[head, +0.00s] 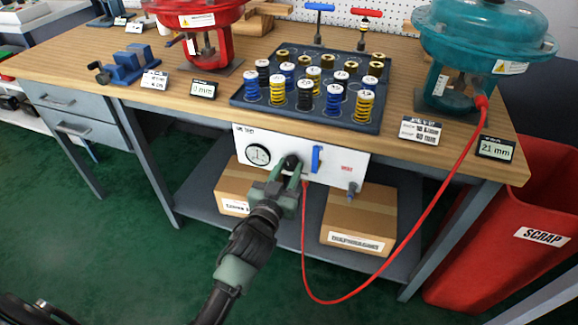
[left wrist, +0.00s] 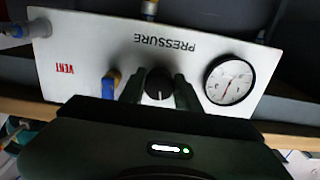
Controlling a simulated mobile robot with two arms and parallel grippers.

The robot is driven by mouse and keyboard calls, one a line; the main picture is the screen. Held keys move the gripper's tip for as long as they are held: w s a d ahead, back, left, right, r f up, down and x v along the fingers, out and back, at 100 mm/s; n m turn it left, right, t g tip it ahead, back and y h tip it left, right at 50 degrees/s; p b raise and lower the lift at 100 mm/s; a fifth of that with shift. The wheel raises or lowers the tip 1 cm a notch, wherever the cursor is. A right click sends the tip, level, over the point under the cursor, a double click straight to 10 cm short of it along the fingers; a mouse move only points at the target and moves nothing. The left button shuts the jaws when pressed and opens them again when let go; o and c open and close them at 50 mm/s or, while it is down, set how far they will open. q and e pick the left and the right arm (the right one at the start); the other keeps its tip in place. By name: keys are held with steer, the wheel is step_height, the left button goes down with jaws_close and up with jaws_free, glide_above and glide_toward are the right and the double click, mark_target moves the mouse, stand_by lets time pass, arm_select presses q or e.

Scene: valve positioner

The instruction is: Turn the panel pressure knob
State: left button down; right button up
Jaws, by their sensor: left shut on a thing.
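The white pressure panel (head: 340,160) hangs under the front edge of the workbench. The black pressure knob (head: 291,162) is on it, between the round gauge (head: 258,154) and a blue lever (head: 317,158). My left gripper (head: 285,177) is at the panel and partly covers the knob. In the left wrist view, the fingers of my left gripper (left wrist: 158,90) are on both sides of the knob (left wrist: 159,83), shut on it. The knob has a pale mark line. The gauge (left wrist: 229,80) with its red needle also shows there, upside down. My right gripper is not in view.
A red hose (head: 420,220) loops from the panel to the teal actuator (head: 480,50). Cardboard boxes (head: 357,222) stand on the shelf below. A tray of springs (head: 305,125) and a red actuator (head: 205,35) are on the bench. A red scrap bin (head: 500,255) stands at right.

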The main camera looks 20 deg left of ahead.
arm_select(q)
steer(key=m+p, duration=0.2)
steer(key=m, duration=0.4)
steer(key=shift+a+r+m, duration=0.1)
steer(key=shift+a+m, duration=0.05)
steer(key=shift+m, duration=0.15)
steer(key=shift+m+p, duration=0.35)
steer(key=shift+m, duration=2.15)
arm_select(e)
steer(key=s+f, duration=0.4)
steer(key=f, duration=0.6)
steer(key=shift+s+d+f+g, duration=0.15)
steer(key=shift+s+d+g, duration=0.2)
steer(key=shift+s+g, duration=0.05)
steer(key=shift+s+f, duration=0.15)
arm_select(q)
steer(key=c, duration=1)
jaws_free()
